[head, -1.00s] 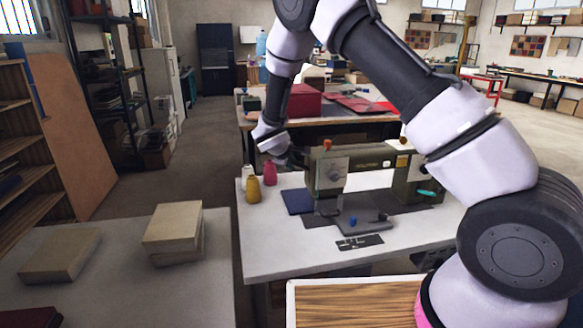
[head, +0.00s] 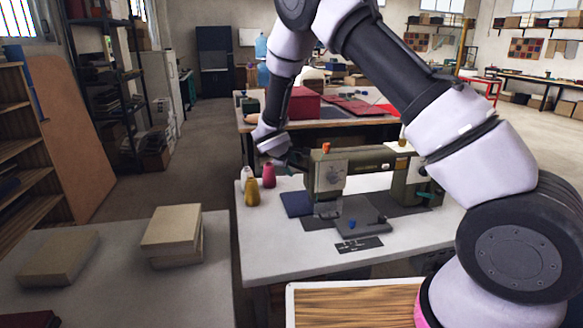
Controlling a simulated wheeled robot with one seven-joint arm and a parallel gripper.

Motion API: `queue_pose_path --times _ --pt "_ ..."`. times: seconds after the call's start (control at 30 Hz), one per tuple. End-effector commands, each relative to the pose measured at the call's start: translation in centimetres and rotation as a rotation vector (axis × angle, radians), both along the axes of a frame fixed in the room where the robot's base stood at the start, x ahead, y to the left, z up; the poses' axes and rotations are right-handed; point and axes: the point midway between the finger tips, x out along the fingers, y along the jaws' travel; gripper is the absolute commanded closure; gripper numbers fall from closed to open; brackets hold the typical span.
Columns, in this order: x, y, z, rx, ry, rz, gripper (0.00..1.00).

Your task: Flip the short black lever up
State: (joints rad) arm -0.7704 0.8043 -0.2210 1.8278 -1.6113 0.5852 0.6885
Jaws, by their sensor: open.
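The olive-green sewing machine (head: 375,172) stands on the white table. Its head end, with an orange knob (head: 326,147) on top, is at the left. I cannot make out the short black lever; it may be hidden or too small. A teal lever (head: 422,169) shows on the machine's right end, partly beside my arm. My gripper (head: 297,160) is at the left of the machine's head, close to it. It is dark and small in the head view. It is open, with nothing seen between its fingers. Whether it touches the machine I cannot tell.
Yellow (head: 252,191) and pink (head: 268,175) thread cones and a pale one stand left of the machine. A dark blue pad (head: 296,203) lies by the machine's bed. Beige blocks (head: 172,228) lie on the grey table at left.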

Motion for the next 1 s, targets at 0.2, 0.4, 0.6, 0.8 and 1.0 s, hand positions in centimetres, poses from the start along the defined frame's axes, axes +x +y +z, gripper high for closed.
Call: queue_pose_path --times 0.2,0.4,0.6,0.8,1.0 --pt "-2.4 1.1 2.6 0.003 -0.001 0.003 0.51" --pt "-5.1 2.1 5.4 0.003 -0.001 0.002 0.51" --pt "-6.6 2.7 7.0 0.001 0.0 0.001 0.51" --pt "-7.0 2.8 7.3 0.001 0.0 -0.001 0.51" --pt "-6.9 2.7 7.4 0.002 0.0 -0.003 0.51"
